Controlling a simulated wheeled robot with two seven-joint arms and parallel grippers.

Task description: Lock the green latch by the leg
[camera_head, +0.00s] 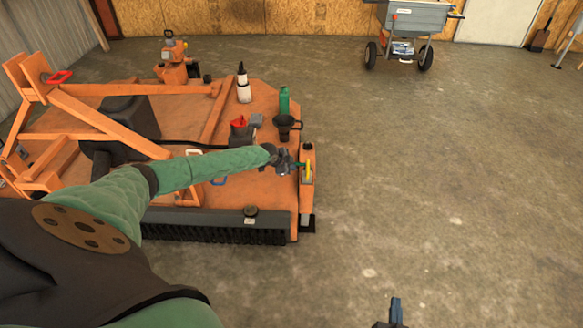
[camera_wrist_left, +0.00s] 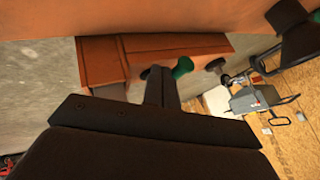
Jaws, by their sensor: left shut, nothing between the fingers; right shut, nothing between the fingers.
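The green latch shows in the left wrist view as a green knob (camera_wrist_left: 183,67) against the orange leg (camera_wrist_left: 150,48). In the head view the orange leg (camera_head: 307,200) stands at the right corner of the orange mower deck; the latch is small and partly hidden there by my gripper. My left gripper (camera_head: 292,165) is shut and empty at the leg's left side. In the left wrist view its dark fingertips (camera_wrist_left: 158,82) are just beside the green knob; I cannot tell whether they touch. My right gripper (camera_head: 394,312) is shut at the bottom edge of the head view.
A green bottle (camera_head: 284,100), a black funnel (camera_head: 287,125), a white bottle (camera_head: 243,85) and a red-topped container (camera_head: 239,130) stand on the deck (camera_head: 185,105). A wheeled spreader (camera_head: 412,18) is at the back. The concrete floor to the right is clear.

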